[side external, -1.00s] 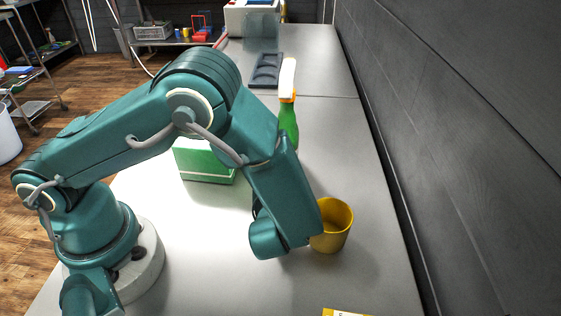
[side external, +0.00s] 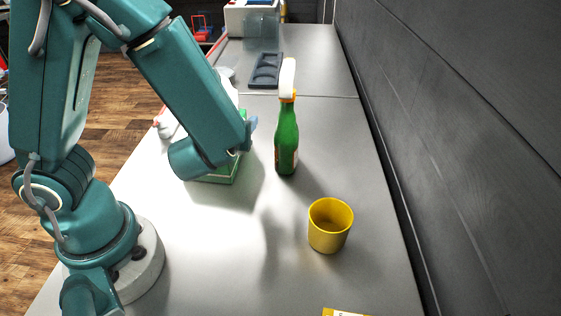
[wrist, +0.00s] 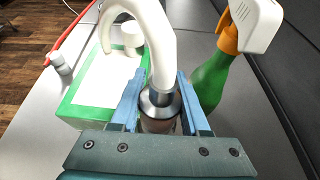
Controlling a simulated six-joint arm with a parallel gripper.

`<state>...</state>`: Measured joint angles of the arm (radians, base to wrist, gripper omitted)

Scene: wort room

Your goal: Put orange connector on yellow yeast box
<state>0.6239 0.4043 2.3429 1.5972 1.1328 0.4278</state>
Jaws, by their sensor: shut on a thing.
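My gripper (wrist: 160,102) is shut on a white hooked tube (wrist: 150,32) with a metal collar and a brownish lower end, between its blue fingers. In the side view my gripper (side external: 250,131) is at the far side of the wrist, above the green box; the held thing is mostly hidden there. I cannot make out a separate orange connector in either view. A yellow box edge with a white label (side external: 341,313) shows at the bottom of the side view, mostly cut off; it may be the yeast box.
A green and white box (side external: 216,177) lies below my wrist. A green spray bottle (side external: 287,140) with orange collar and white head stands close to its right. A yellow cup (side external: 329,228) stands nearer the front. A dark tray (side external: 266,72) lies behind. The front middle is clear.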

